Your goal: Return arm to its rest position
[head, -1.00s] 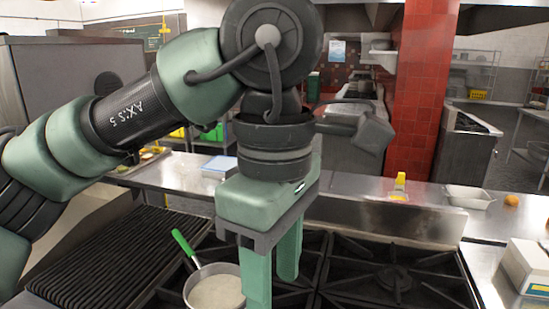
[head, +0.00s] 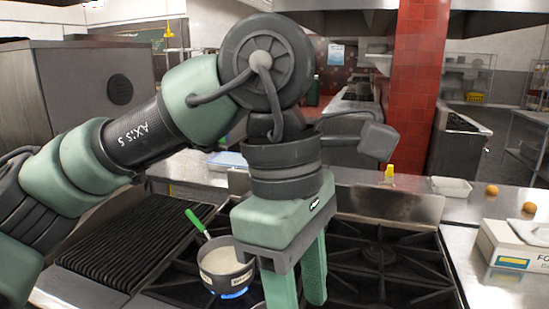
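My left arm comes in from the left and reaches over the stove. Its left gripper (head: 297,284) points down with its two green fingers apart, and nothing shows between them. The fingers are to the right of a saucepan (head: 226,265) with a green handle. The left fingertip is near the bottom edge of the picture. The saucepan holds a pale liquid and sits on a burner with a blue flame (head: 232,294). My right gripper is not in the picture.
The black stove grates (head: 385,262) lie to the right of the gripper. A ribbed grill (head: 120,262) is at the left. A white box (head: 515,250), a small tray (head: 451,187), a yellow bottle (head: 389,173) and round orange-brown items (head: 491,190) stand on the steel counter.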

